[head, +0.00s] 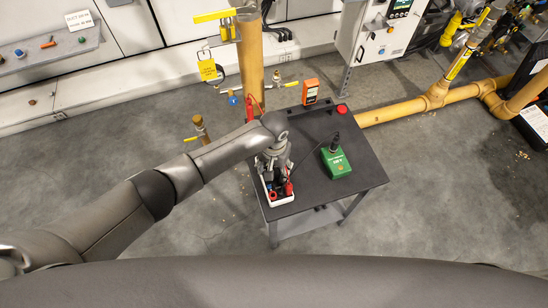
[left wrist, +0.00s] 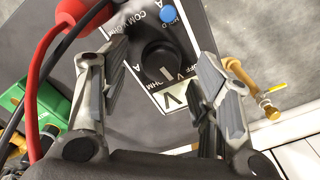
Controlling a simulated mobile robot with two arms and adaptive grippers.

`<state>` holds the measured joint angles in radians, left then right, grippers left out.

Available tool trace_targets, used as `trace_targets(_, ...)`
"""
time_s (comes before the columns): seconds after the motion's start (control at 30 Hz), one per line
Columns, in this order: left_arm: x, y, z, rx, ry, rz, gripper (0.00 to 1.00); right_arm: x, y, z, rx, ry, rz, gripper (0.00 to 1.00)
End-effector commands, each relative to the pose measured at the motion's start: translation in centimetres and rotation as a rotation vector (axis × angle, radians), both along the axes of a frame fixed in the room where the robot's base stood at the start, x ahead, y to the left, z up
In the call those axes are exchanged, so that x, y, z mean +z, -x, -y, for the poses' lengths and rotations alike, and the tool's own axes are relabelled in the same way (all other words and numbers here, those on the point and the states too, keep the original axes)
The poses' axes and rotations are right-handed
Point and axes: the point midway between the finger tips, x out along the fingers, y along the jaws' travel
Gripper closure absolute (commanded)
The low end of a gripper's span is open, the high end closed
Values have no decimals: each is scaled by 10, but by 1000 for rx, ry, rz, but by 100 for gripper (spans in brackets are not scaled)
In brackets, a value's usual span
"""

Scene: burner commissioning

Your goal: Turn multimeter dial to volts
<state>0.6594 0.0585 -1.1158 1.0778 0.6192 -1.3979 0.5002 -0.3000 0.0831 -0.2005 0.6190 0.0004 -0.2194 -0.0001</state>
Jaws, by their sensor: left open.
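The multimeter's black dial (left wrist: 160,60) shows in the left wrist view on a dark face with white lettering, including COM, OFF, V and A. A blue button (left wrist: 167,14) sits above it. A white mark is on the dial; which label it points at is hard to tell. My left gripper (left wrist: 162,64) is open, with one finger on each side of the dial. I cannot tell whether either finger touches it. In the head view my left gripper (head: 274,167) is over the cart's left side and hides the dial. My right gripper is not in view.
The dark cart (head: 355,177) holds a green box (head: 336,163), an orange handheld device (head: 310,91) and a red button (head: 342,109). Red and black leads (left wrist: 42,75) pass close to the left finger. A yellow pipe (head: 250,60) stands behind.

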Motion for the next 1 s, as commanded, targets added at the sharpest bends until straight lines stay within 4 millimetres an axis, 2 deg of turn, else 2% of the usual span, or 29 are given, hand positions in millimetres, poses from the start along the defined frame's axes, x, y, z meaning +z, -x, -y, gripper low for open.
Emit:
trace_targets(0.3,63,-1,0,0,3,4,43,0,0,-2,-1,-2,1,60)
trace_targets(0.5,95,-1,0,-1,1,3,43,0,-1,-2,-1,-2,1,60)
trace_targets(0.7,108,-1,0,1,1,2,43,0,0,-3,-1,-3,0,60)
trace_targets(1.0,108,0,0,0,1,2,43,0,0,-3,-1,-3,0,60)
